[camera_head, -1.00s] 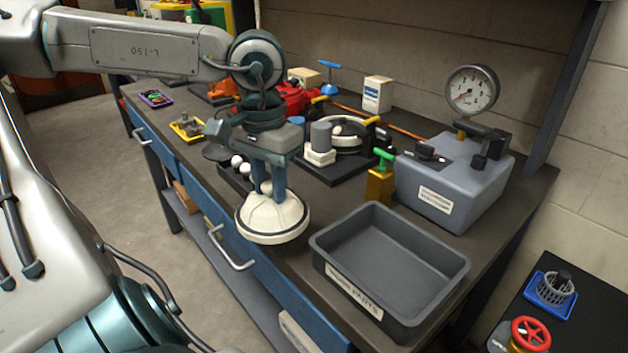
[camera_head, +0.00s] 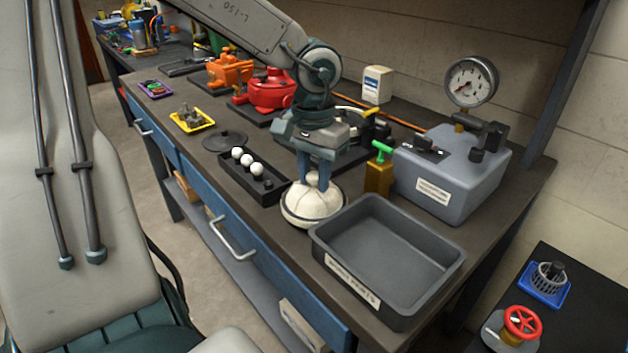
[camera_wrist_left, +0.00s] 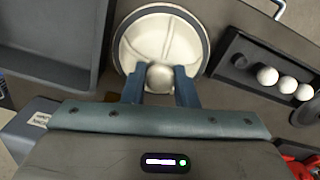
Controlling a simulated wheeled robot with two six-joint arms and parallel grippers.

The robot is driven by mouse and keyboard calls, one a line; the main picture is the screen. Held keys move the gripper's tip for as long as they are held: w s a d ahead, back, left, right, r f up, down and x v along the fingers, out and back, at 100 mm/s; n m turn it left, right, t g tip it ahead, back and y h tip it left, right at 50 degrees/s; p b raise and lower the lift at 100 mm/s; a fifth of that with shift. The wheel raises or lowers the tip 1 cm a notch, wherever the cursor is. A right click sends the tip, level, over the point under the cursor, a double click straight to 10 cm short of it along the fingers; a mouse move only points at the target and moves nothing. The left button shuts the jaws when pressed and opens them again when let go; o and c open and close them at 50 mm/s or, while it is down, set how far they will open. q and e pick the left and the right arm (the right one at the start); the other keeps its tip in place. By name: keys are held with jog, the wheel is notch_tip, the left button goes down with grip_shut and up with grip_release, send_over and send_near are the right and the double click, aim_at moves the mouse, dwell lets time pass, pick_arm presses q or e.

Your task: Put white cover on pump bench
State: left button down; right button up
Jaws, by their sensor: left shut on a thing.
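The white cover (camera_head: 313,207), a round dome with a dark rim, hangs below my left gripper (camera_head: 322,180). The gripper points down and is shut on the cover's knob. In the left wrist view the cover (camera_wrist_left: 152,38) lies past the two blue fingers (camera_wrist_left: 160,86), with the round knob between them. It is over the worktop, between the grey bin and the black rack with white balls; any gap beneath cannot be told. A black-based fixture (camera_head: 352,157) behind the gripper is mostly hidden; I cannot tell whether it is the pump bench. My right gripper is not in view.
A grey bin (camera_head: 335,268) stands close right of the cover. The rack (camera_head: 250,182) is at its left. A gold block with green handle (camera_head: 379,174) and a grey gauge box (camera_head: 452,175) stand behind right. Red (camera_head: 268,92) and orange (camera_head: 230,70) pumps stand farther back.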

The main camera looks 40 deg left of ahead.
aim_at(313, 175)
pick_arm(q)
jog(key=shift+f, duration=0.85)
jog(key=shift+w+a+f, duration=0.1)
jog(key=shift+w+f, duration=0.05)
jog(key=shift+f, duration=0.15)
jog(key=c, duration=1.1)
grip_release()
jog(key=shift+c, duration=0.2)
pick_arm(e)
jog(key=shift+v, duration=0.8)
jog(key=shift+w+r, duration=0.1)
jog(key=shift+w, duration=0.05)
pick_arm(q)
jog(key=shift+r, duration=0.2)
notch_tip(313, 175, up, 12)
jog(key=p, duration=0.1)
jog(key=shift+p, duration=0.3)
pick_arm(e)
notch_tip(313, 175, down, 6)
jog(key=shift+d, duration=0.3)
